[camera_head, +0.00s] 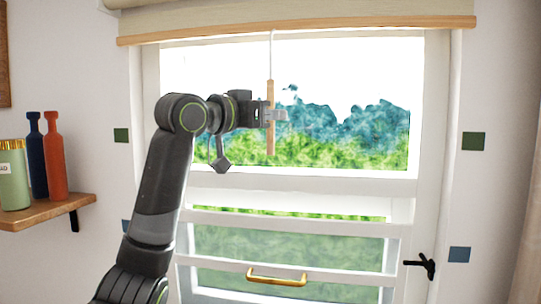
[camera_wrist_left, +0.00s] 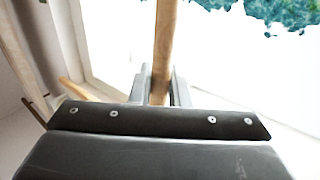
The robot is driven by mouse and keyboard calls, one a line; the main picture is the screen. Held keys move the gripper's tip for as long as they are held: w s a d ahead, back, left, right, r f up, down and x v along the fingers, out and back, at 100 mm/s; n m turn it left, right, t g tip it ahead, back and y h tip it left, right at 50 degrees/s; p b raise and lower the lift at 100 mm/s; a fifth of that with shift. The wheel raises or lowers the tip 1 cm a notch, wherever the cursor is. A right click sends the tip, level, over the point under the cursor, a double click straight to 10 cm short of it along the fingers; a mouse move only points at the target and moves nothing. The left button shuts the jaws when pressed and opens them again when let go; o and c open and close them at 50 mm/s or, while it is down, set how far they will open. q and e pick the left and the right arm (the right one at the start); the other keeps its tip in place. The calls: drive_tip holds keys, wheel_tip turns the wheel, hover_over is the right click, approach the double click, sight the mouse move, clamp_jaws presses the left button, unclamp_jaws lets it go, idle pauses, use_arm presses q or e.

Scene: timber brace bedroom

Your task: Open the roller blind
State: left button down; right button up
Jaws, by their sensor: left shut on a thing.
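The roller blind (camera_head: 300,20) is rolled up near the top of the window, its wooden bottom bar (camera_head: 340,28) above the glass. A thin cord hangs from it to a wooden pull rod (camera_head: 270,95), which hangs upright in front of the upper pane. My left gripper (camera_head: 272,115) is shut around the middle of the rod. In the left wrist view the rod (camera_wrist_left: 164,45) passes between the fingers (camera_wrist_left: 158,88). My right gripper is not in view.
The window has a brass handle (camera_head: 277,276) low on its lower sash and a black latch (camera_head: 421,265) at right. A wooden shelf (camera_head: 50,211) at left holds an orange bottle (camera_head: 54,160), a blue bottle (camera_head: 37,165) and a green container (camera_head: 13,180).

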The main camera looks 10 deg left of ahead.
sight(267, 95)
use_arm(q)
drive_tip(key=shift+r, duration=2.1)
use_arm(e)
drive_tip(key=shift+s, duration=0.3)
use_arm(q)
drive_tip(key=c, duration=1.4)
unclamp_jaws()
